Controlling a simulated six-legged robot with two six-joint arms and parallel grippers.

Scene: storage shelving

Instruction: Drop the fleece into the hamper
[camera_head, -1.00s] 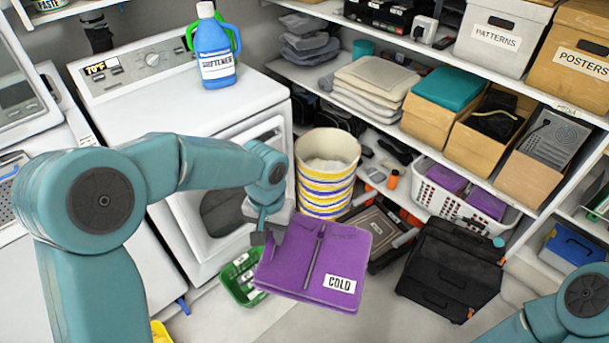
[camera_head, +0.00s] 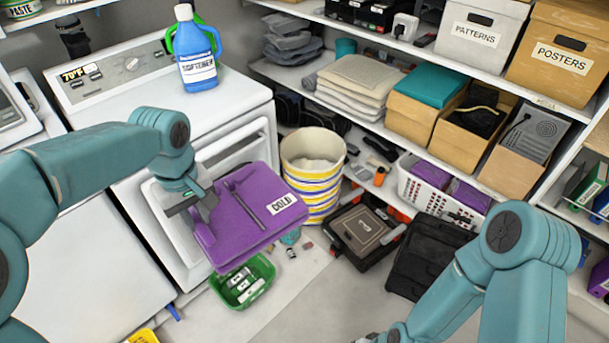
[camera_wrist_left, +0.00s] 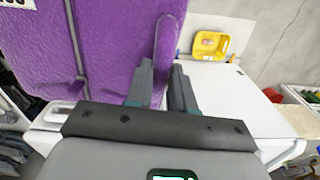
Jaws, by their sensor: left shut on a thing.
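The fleece (camera_head: 248,222) is a folded purple bundle with a white COLD label. My left gripper (camera_head: 208,199) is shut on its left edge and holds it in the air in front of the white front-loading machine. In the left wrist view the fleece (camera_wrist_left: 100,45) fills the upper left, with its edge between the fingers (camera_wrist_left: 163,85). A round white bin with yellow and blue stripes (camera_head: 312,186) stands just behind and right of the fleece. A white perforated basket (camera_head: 425,200) with purple folded things sits on the lower shelf. No label shows which is the hamper.
A green tray (camera_head: 262,270) with small items lies on the floor below the fleece. A black toolbox (camera_head: 362,235) and a black case (camera_head: 418,262) stand right of it. A blue softener bottle (camera_head: 198,55) stands on the machine. Some floor at bottom middle is clear.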

